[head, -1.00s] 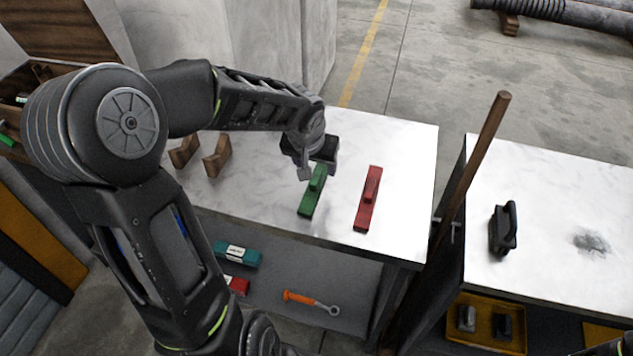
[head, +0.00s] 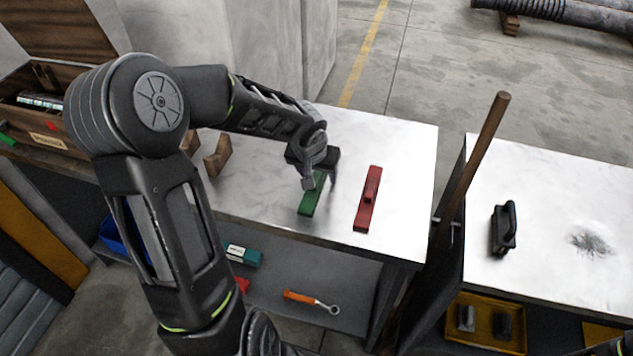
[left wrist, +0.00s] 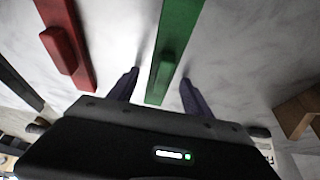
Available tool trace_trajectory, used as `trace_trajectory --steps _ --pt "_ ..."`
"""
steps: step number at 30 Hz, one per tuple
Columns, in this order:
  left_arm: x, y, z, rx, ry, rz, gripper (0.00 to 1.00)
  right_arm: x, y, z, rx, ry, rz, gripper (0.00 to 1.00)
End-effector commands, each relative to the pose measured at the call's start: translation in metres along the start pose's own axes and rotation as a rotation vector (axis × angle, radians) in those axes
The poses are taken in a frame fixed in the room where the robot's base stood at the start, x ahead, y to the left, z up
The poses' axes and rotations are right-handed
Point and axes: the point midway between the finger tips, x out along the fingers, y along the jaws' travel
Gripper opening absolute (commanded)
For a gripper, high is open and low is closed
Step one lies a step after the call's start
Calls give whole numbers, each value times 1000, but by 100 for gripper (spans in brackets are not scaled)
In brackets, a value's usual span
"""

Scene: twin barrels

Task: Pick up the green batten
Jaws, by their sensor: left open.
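The green batten (head: 310,202) lies on the light table top, its far part hidden behind my left gripper in the head view. In the left wrist view the green batten (left wrist: 181,40) runs between the two fingers, with a raised block on it. My left gripper (head: 318,184) is open over the batten, one finger on each side, with gaps showing. It also shows in the left wrist view (left wrist: 158,88). My right gripper does not show clearly; only a bit of dark arm is at the lower right edge.
A red batten (head: 368,198) lies just right of the green one; it also shows in the left wrist view (left wrist: 66,45). Wooden blocks (head: 217,155) stand to the left. A brown pole (head: 480,160) rises between the tables. A black handled tool (head: 503,229) sits on the right table.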

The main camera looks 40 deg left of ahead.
Motion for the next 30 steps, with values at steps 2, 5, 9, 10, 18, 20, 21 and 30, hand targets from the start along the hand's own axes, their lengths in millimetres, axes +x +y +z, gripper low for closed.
trace_trajectory --steps 2,5,9,10,18,20,21,30 --pt "0 0 0 0 0 0 58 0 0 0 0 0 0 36" --pt "0 0 0 0 0 0 58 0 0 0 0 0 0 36" --pt "0 0 0 0 0 0 57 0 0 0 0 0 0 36" --pt "0 0 0 0 0 0 55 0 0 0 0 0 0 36" --pt "0 0 0 0 0 0 33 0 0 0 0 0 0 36" --pt "0 0 0 0 0 0 28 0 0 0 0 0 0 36" --pt "0 0 0 0 0 0 25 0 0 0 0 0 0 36" --pt "0 0 0 0 0 0 0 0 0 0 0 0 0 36"
